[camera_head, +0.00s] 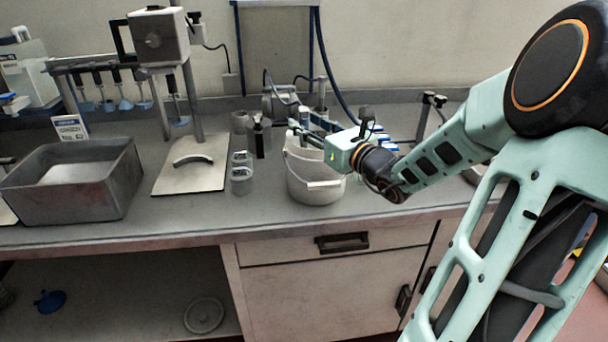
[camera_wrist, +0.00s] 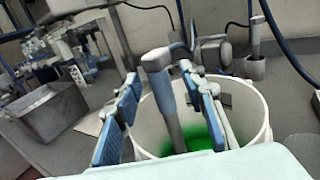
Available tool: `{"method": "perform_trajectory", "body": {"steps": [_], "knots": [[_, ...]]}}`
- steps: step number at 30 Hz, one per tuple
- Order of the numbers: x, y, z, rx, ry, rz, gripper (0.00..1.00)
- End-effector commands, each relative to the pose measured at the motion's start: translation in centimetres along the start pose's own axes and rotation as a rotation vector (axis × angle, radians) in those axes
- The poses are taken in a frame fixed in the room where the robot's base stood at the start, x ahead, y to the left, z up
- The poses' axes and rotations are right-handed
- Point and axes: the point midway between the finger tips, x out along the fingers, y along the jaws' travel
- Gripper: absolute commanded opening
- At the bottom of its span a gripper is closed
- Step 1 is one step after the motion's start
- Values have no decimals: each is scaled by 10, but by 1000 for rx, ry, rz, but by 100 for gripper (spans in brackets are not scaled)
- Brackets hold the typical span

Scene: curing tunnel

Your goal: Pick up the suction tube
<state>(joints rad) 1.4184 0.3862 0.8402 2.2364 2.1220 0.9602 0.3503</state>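In the wrist view an upright grey tube (camera_wrist: 171,105) with a thicker bluish-grey head stands slightly tilted in a white bucket (camera_wrist: 255,118); it looks like the suction tube. Its lower end is over or in green liquid (camera_wrist: 208,138). My gripper (camera_wrist: 158,82) is open, with one blue-padded finger on each side of the tube. A gap shows on the left side; whether the right finger touches it I cannot tell. In the head view my gripper (camera_head: 307,128) is over the bucket (camera_head: 318,190), and the tube is hard to make out there.
Small grey cups (camera_head: 241,180) and a dark bottle (camera_head: 261,138) stand beside the bucket. A blue hose (camera_head: 330,70) hangs behind. The front counter strip is clear.

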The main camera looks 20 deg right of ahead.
Motion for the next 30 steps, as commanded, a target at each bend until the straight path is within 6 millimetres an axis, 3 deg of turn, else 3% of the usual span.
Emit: {"method": "perform_trajectory", "body": {"steps": [4, 11, 21, 30], "knots": [[14, 1, 0, -1, -1, 2, 38], [16, 0, 0, -2, 0, 1, 38], [16, 0, 0, -2, 0, 1, 1], [16, 0, 1, -2, -2, 1, 0]]}}
